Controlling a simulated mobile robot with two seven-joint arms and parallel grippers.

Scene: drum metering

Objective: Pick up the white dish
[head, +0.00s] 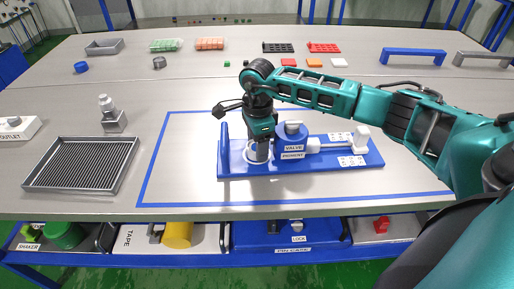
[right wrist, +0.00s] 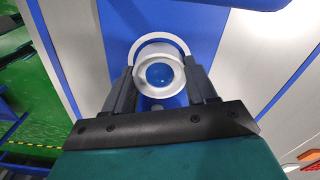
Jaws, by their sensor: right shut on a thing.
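My right gripper (head: 258,150) points down over the left part of the blue valve stand (head: 225,160). It is shut on the white dish (right wrist: 138,73), a small round cup with a blue disc showing inside its rim. The fingers press its two sides in the right wrist view, where the gripper also shows (right wrist: 161,85). A white ring (right wrist: 160,38) on the blue stand shows behind the dish. I cannot tell whether the dish is clear of the stand. In the head view the fingers partly hide the dish. My left gripper is not in view.
The blue valve body (head: 291,138), labelled PIGMENT, stands right of my right gripper, with a white handle (head: 361,139) further right.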

